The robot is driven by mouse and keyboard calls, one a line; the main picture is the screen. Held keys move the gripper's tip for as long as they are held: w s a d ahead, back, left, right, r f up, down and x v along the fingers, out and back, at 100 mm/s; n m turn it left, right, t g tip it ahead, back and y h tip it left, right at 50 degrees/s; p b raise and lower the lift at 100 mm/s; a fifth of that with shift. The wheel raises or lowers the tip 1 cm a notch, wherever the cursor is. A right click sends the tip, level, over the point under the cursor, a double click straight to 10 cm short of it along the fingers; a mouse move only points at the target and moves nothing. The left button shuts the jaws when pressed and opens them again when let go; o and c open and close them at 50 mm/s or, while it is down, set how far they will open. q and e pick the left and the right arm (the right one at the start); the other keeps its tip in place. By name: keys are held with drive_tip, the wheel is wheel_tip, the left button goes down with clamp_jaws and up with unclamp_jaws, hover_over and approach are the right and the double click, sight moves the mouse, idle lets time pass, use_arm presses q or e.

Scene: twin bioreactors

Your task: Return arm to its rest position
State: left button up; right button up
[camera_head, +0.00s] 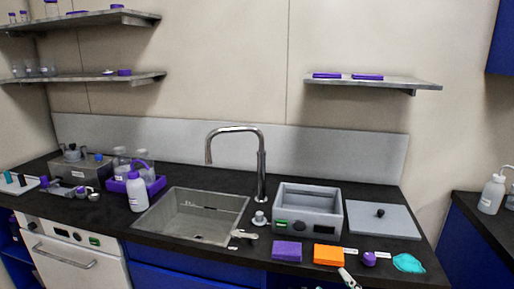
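A small white item with a dark and green part (347,279) reaches in at the bottom edge, right of centre. It is cut off by the frame, and I cannot tell what it is.
The dark counter holds a sink (192,214) with a tall faucet (261,175), a grey bath-like box (307,210) and its flat lid (382,220). A purple block (287,251), orange block (328,255) and teal cloth (408,263) lie along the front. A white bottle (137,192) stands left.

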drive_tip(key=s+d+f+m+g, duration=0.1)
drive_tip(key=s+f+m+g, duration=0.4)
drive_tip(key=s+f, duration=0.7)
drive_tip(key=s+d+f+m+g, duration=0.2)
drive_tip(key=s+f+g, duration=0.6)
drive_tip(key=s, duration=0.7)
wheel_tip(320, 180, down, 25)
drive_tip(key=s, duration=0.1)
drive_tip(key=s+d+f+g+p, duration=0.1)
drive_tip(key=s+d+f, duration=0.1)
drive_tip(key=s+f, duration=1.4)
drive_tip(key=shift+s+d+f+g+h, duration=0.15)
drive_tip(key=shift+s+d+g+h, duration=0.2)
drive_tip(key=shift+s, duration=0.5)
